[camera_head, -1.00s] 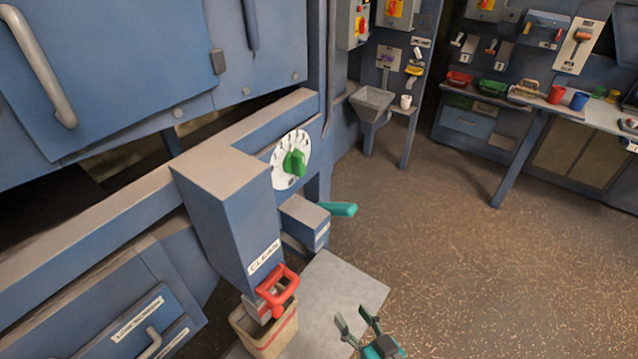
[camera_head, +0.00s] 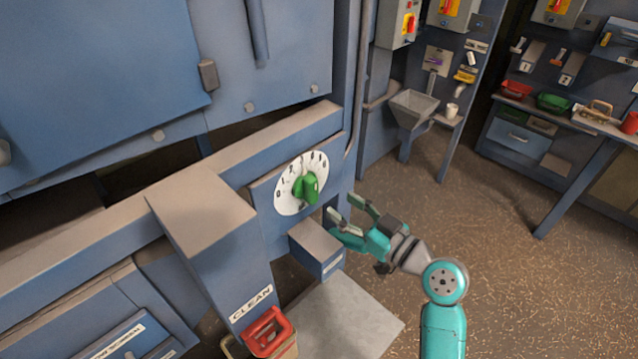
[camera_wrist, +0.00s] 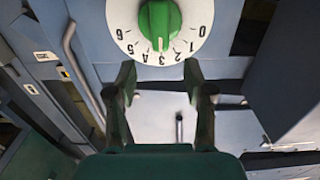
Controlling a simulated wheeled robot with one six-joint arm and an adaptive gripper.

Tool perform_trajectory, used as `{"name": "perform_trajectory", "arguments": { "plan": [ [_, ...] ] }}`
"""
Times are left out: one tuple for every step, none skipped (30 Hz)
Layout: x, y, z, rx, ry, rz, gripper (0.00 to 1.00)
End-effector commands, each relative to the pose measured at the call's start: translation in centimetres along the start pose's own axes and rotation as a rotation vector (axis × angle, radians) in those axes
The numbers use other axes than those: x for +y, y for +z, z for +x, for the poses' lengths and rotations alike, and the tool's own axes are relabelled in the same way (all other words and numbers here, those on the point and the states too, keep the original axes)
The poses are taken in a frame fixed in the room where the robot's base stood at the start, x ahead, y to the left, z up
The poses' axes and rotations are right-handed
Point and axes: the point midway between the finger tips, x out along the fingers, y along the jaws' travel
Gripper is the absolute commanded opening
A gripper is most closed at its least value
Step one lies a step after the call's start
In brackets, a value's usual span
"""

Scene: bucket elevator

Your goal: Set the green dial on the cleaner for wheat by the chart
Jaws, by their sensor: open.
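The green dial (camera_head: 309,187) sits on a round white number plate (camera_head: 287,196) on the blue cleaner. My gripper (camera_head: 344,205) is open and empty, just right of and below the dial, with its fingers towards the panel. In the wrist view the dial (camera_wrist: 159,22) is at the top, beyond and between my open fingertips (camera_wrist: 160,72), and apart from them. The plate's numbers appear upside down there. I cannot make out a chart.
A blue box (camera_head: 316,247) juts out below the dial, close to my gripper. A grey hopper (camera_head: 413,108) is behind. Open floor (camera_head: 480,230) lies to the right.

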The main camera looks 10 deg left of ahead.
Motion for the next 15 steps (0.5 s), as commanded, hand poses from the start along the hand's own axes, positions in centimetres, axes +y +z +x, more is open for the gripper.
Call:
{"name": "perform_trajectory", "arguments": {
  "plan": [
    [-0.2, 0.0, 0.9, 0.0, -0.004, 0.0, 0.52],
    [-0.1, 0.0, 1.4, -0.001, -0.004, 0.0, 0.52],
    [-0.1, 0.0, 2.2, 0.0, -0.003, 0.0, 0.52],
    [-0.1, -0.1, 2.8, 0.0, -0.003, 0.0, 0.52],
    [-0.1, 0.0, 3.3, -0.001, -0.004, 0.001, 0.52],
    [-0.1, 0.0, 4.0, 0.0, -0.003, 0.0, 0.52],
    [-0.1, 0.0, 4.6, 0.0, -0.003, -0.001, 0.52],
    [-0.1, 0.0, 5.1, -0.001, -0.002, 0.0, 0.52],
    [-0.1, 0.0, 5.7, -0.001, -0.002, 0.0, 0.52],
    [-0.1, 0.0, 6.2, -0.001, -0.003, 0.0, 0.52],
    [-0.1, 0.0, 6.6, 0.0, -0.002, 0.0, 0.52],
    [-0.1, 0.0, 7.1, 0.0, -0.001, 0.0, 0.52],
    [-0.1, 0.0, 7.5, -0.001, -0.001, 0.0, 0.52],
    [-0.1, 0.1, 7.8, -0.001, 0.0, 0.0, 0.52],
    [-0.1, 0.1, 8.1, -0.002, -0.001, 0.0, 0.52]
  ]
}}
